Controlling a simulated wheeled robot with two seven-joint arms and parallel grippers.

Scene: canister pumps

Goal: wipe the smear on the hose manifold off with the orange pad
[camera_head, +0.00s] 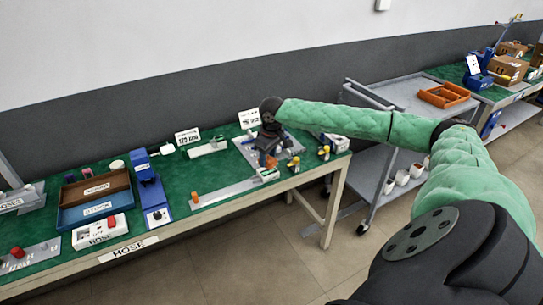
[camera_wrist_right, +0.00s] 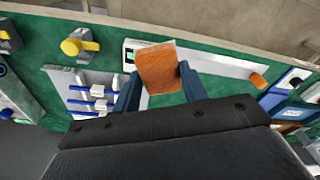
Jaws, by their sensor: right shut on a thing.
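My right gripper (camera_head: 270,155) is over the far right part of the green bench. In the right wrist view its two blue fingers (camera_wrist_right: 158,88) are shut on the orange pad (camera_wrist_right: 160,68), held between their tips. The pad also shows as a small orange patch in the head view (camera_head: 271,162). A grey plate (camera_head: 247,152) lies under the gripper, partly hidden by it. In the wrist view a plate with white fittings and blue bars (camera_wrist_right: 90,95), probably the hose manifold, is left of the fingers. I cannot make out the smear. My left gripper is not in view.
Yellow-knobbed valves (camera_head: 323,152) stand near the bench's right end. A long grey strip with an orange cylinder (camera_head: 195,198) lies to the left. A grey cart (camera_head: 400,92) is beyond.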

